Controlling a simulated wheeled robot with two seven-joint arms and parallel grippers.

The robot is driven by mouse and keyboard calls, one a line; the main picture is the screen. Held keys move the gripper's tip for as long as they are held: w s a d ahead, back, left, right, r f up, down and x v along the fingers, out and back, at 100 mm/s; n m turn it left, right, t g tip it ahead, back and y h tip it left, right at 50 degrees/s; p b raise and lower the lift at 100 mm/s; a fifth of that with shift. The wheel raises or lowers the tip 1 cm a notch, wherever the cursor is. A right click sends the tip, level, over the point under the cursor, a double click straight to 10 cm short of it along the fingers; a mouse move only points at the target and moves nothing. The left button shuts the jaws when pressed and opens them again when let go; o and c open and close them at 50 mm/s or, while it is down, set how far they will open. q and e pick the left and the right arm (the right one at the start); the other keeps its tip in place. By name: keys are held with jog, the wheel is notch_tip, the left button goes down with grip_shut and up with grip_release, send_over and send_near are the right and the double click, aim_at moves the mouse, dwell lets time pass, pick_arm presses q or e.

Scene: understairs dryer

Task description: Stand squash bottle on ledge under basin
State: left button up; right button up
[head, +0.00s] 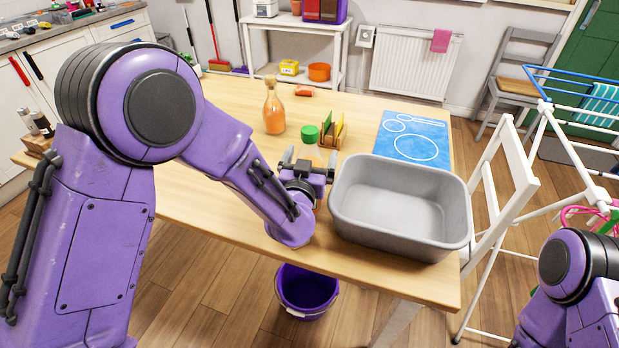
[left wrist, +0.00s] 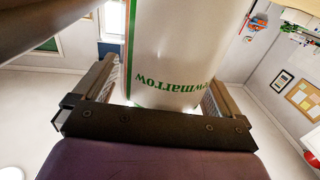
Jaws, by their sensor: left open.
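My left gripper (head: 312,160) is over the table just left of the grey basin (head: 385,236), its jaws open. In the left wrist view, a white-labelled cylinder (left wrist: 170,60) with a green stripe and lettering ending "wmarrow" stands between the open fingers. It may be the squash bottle; its top is out of that view. In the head view the gripper mostly hides it, with some orange showing there. A stoppered glass bottle (head: 273,112) of orange liquid stands upright on the table, farther back and left. I cannot make out a ledge under the basin. My right gripper is out of view.
On the wooden table (head: 225,195), a green round item (head: 310,133), a small wooden rack (head: 333,133) and a blue mat (head: 412,155) lie beyond the gripper. A purple bucket (head: 307,290) stands on the floor below the front edge. A white chair (head: 508,190) is at right.

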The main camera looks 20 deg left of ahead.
pick_arm(q)
grip_shut()
jog(key=shift+r, duration=0.15)
